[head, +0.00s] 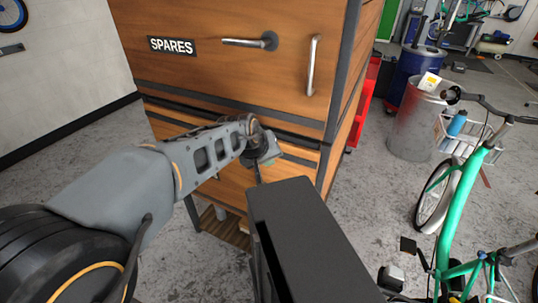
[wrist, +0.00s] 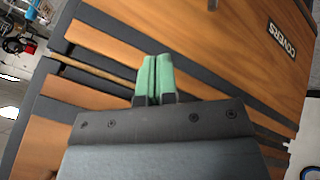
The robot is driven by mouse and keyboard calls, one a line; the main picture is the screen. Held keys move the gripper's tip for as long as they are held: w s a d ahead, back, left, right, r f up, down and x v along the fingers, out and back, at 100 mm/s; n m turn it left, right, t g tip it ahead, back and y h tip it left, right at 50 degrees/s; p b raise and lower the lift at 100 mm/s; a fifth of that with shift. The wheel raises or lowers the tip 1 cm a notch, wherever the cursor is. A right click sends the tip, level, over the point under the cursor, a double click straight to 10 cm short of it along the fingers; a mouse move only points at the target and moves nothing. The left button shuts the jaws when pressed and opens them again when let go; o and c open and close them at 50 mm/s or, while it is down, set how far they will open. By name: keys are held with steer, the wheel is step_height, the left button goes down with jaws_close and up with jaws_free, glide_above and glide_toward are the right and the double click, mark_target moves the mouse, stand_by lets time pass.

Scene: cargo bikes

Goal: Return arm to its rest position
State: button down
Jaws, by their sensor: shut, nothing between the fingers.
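My arm (head: 210,158) reaches forward from the lower left in the head view, its end in front of the lower drawers of a wooden cabinet (head: 200,65). In the wrist view my gripper (wrist: 153,75) shows two green fingers pressed together with nothing between them. They point at the slatted wooden front of the cabinet (wrist: 105,85). The gap between the fingertips and the wood is hard to judge. In the head view the fingers are mostly hidden behind the wrist.
The upper cabinet panel has a SPARES label (head: 172,46), a lever handle (head: 250,41) and a vertical bar handle (head: 312,65). A green bicycle (head: 447,235) with a basket stands at the right. A metal bin (head: 416,125) and a blue barrel (head: 415,75) stand behind it. Floor between cabinet and bicycle is clear.

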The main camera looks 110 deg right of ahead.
steer(key=shift+w+a+r, duration=0.1)
steer(key=shift+a+r, duration=1)
steer(key=shift+r, duration=0.2)
